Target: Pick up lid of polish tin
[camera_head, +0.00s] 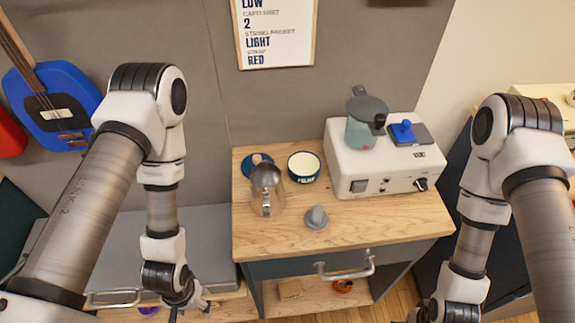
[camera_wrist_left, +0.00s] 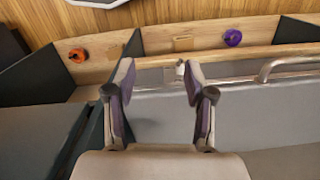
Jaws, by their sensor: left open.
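The polish tin (camera_head: 304,167) is a dark blue round tin with a cream inside, standing uncovered on the wooden cabinet top. A dark blue disc with a tan knob, which looks like its lid (camera_head: 248,165), lies just left of the tin. A metal pot partly hides the disc. My left gripper (camera_head: 192,304) is low at the left, in front of the grey unit, well apart from tin and disc. In the left wrist view it (camera_wrist_left: 160,75) is open and empty. My right arm comes down at the right; its gripper is below the frame.
The metal pot (camera_head: 266,190) and a small grey knobbed piece (camera_head: 316,218) stand in front of the tin. A white amp (camera_head: 385,160) carries a teal pot (camera_head: 364,125) and a blue item (camera_head: 405,131). The drawer handle (camera_head: 345,268) juts forward. The cabinet top's front right is clear.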

